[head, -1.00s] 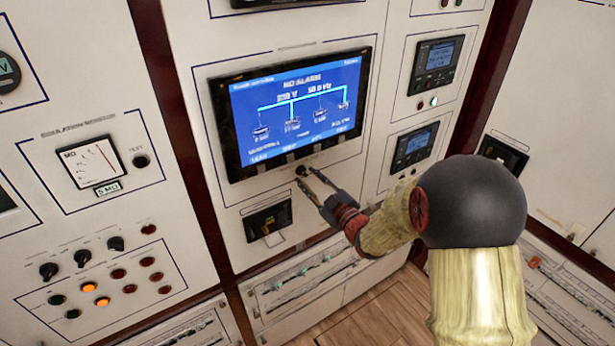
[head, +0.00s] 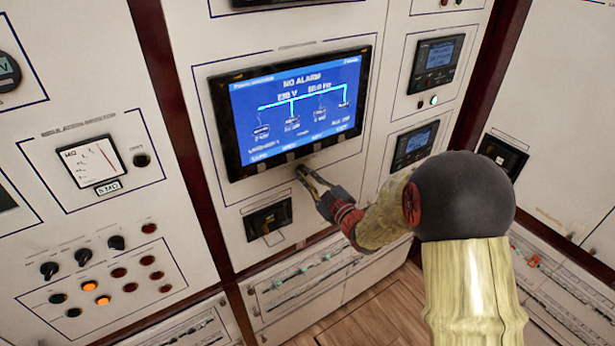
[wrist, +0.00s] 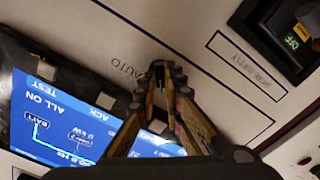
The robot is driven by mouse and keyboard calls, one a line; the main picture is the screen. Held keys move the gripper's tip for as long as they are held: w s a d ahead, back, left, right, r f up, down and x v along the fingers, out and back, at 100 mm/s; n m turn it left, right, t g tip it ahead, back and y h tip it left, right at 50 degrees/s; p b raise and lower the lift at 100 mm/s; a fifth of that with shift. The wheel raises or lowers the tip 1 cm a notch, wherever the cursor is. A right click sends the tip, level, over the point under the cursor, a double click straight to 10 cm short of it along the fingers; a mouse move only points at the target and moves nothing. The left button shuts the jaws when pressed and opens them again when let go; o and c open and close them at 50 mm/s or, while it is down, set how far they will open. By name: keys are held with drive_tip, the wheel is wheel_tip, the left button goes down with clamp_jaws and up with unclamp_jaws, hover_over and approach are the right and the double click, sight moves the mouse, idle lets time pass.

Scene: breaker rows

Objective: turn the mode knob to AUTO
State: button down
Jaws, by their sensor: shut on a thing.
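The mode knob (wrist: 157,68) is a small dark knob on the white panel, just under the large blue screen. My gripper (head: 302,172) is at the knob, below the screen's lower edge. In the wrist view my gripper (wrist: 158,76) has its fingertips closed together on the knob, which they largely cover. The printed word AUTO (wrist: 124,62) is on the panel beside the knob. The knob's pointer direction is hidden by the fingers.
The blue screen (head: 295,105) sits right above the gripper. A black breaker (head: 268,220) is below left, and its OFF label (wrist: 292,42) shows in the wrist view. Two small display units (head: 436,65) are to the right. Several black knobs (head: 82,257) are on the left panel.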

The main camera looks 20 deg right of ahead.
drive_tip(key=shift+m, duration=0.3)
drive_tip(key=m+b, duration=0.1)
drive_tip(key=m, duration=0.1)
drive_tip(key=shift+m+b, duration=0.4)
drive_tip(key=m, duration=0.3)
drive_tip(key=shift+d+m+b, duration=0.1)
drive_tip(key=shift+m+b, duration=0.3)
drive_tip(key=m, duration=0.3)
drive_tip(key=shift+m, duration=1.9)
drive_tip(key=c, duration=1.9)
unclamp_jaws()
drive_tip(key=shift+w, duration=0.1)
